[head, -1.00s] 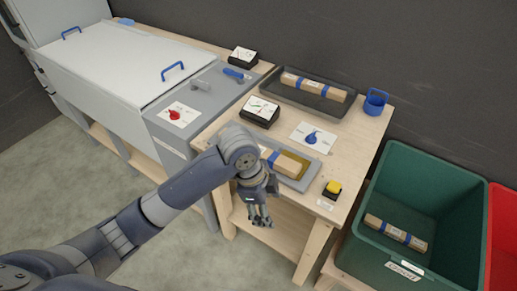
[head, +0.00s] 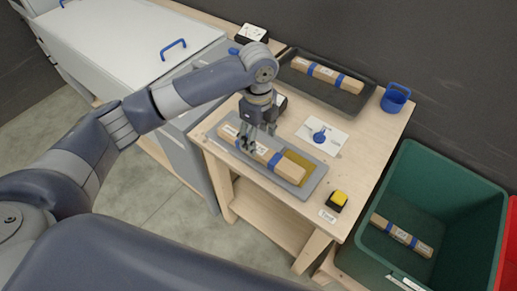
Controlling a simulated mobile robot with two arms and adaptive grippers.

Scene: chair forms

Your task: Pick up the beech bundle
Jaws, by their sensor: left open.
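A light wood bundle (head: 288,172) with blue bands lies on a grey tray (head: 318,178) at the front of the wooden table. A similar banded bundle (head: 328,75) lies in a dark tray (head: 350,101) at the back. A third bundle (head: 402,233) lies in the green crate (head: 440,180). I cannot read which label says beech. My left gripper (head: 258,141) is open, over the left half of the bundle on the grey tray, and hides part of it. I cannot tell whether its fingers touch the wood. My right gripper is not in view.
A yellow button (head: 338,199) stands at the table's front right corner. A card with a blue shape (head: 319,135) lies behind the grey tray. A blue cup (head: 395,98) stands at the back right. A white lidded cabinet (head: 120,45) adjoins on the left.

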